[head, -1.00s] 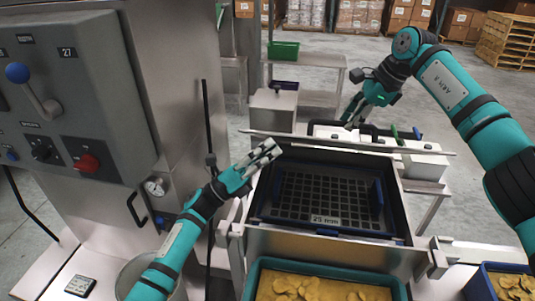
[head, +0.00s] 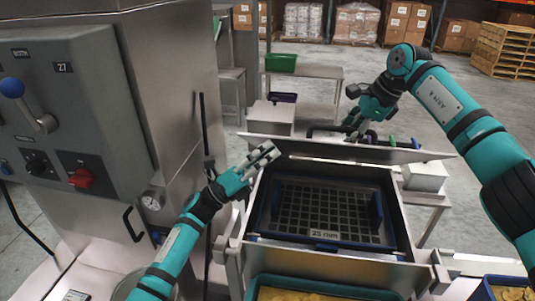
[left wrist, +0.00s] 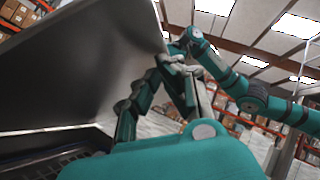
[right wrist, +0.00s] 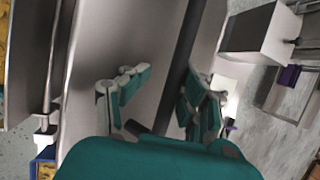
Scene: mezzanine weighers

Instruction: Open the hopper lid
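The hopper lid (head: 300,148) stands raised along the far side of the hopper (head: 290,247), seen nearly edge-on in the head view. It is a large grey panel in the left wrist view (left wrist: 90,65) and right wrist view (right wrist: 130,45). The open hopper shows a dark grid (head: 320,210) marked "25 mm". My right gripper (head: 355,128) is behind the lid; its fingers (right wrist: 160,95) are apart, with a dark bar and the lid's edge between or near them. My left gripper (head: 265,157) is by the lid's left end, its fingers close together and holding nothing visible.
A grey control cabinet (head: 95,75) with knobs stands at the left. A teal tray (head: 320,285) of yellow pieces lies in front of the hopper.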

